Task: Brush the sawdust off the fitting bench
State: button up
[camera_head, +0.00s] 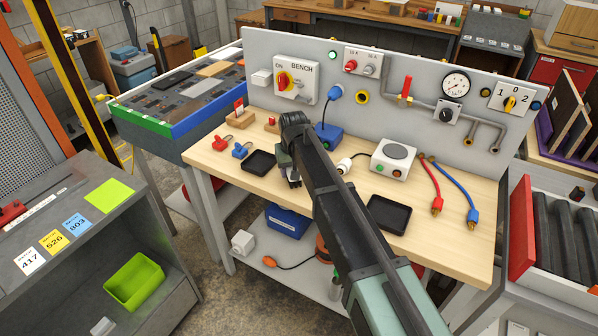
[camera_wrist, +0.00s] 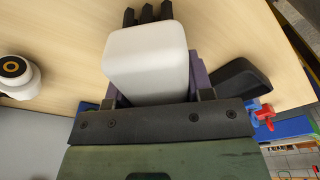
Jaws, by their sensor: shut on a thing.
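The fitting bench (camera_head: 225,165) has a pale wood top with a grey upright panel behind it. My gripper (camera_head: 290,178) is low over the bench top, left of centre, partly hidden by my own arm. In the wrist view my gripper (camera_wrist: 150,95) is shut on a white block (camera_wrist: 145,55) with rounded edges. Several short black prongs or tufts (camera_wrist: 150,14) show just beyond the block; I cannot tell whether they belong to it. Whether the block touches the top is unclear. I cannot make out any sawdust on the bare wood (camera_wrist: 70,40).
A black tray (camera_head: 258,162) lies close left of my gripper; another black tray (camera_head: 388,214) lies to the right.

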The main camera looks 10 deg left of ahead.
jog(key=shift+w+a, duration=0.1)
jog(key=shift+a, duration=0.15)
jog(key=shift+r, duration=0.1)
notch_tip(320, 180, up, 9)
jog(key=p, duration=0.9)
jog(key=shift+r, duration=0.1)
jog(key=shift+f, duration=0.2)
